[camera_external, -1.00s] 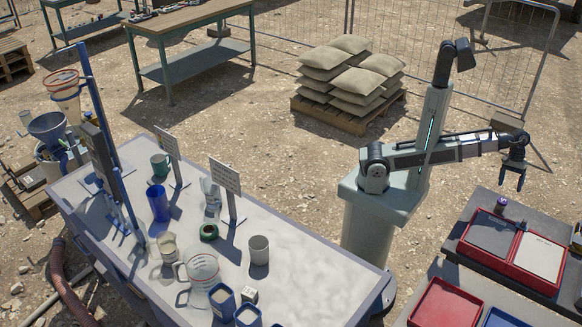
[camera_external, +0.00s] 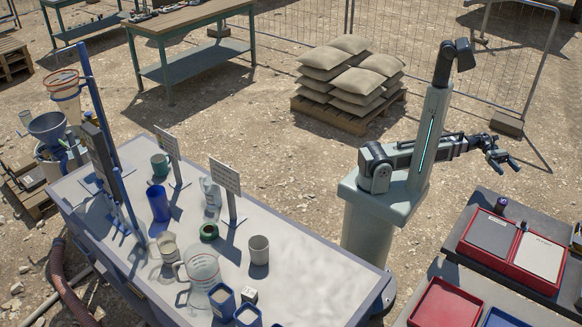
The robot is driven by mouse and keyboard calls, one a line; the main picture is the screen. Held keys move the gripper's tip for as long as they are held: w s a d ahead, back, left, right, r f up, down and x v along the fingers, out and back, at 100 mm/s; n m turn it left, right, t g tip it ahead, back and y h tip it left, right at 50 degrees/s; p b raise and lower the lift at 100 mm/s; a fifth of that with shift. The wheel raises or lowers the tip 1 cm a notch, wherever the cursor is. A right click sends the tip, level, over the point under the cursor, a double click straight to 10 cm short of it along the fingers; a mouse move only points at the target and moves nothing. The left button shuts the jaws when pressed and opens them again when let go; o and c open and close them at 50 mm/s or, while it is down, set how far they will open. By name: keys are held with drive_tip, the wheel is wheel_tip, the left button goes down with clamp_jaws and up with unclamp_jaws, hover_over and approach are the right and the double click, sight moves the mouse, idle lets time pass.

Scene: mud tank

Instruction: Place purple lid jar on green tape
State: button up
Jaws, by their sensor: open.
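A small dark jar with a purple lid (camera_external: 501,205) stands upright at the back edge of the dark table on the right. A roll of green tape (camera_external: 208,232) lies flat on the long light table at the left. My gripper (camera_external: 507,165) is open and empty, in the air above and apart from the jar. Its fingers point towards the lower right. The tape is far to the left of my gripper, with nothing on it.
Red trays (camera_external: 512,250) lie in front of the jar. Around the tape stand a grey cup (camera_external: 259,250), a clear jug (camera_external: 203,268), a blue cylinder (camera_external: 159,203) and an upright sign (camera_external: 226,178). The light table's right end is clear.

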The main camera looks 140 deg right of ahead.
drive_tip(key=y, duration=0.1)
approach(506, 204)
drive_tip(key=shift+w+a+n, duration=0.3)
drive_tip(key=shift+w+a, duration=0.25)
drive_tip(key=shift+a, duration=0.25)
drive_tip(key=shift+x, duration=3.7)
drive_tip(key=shift+f, duration=0.1)
drive_tip(key=c, duration=1.2)
drive_tip(key=shift+c, duration=0.2)
wheel_tip(506, 204, up, 18)
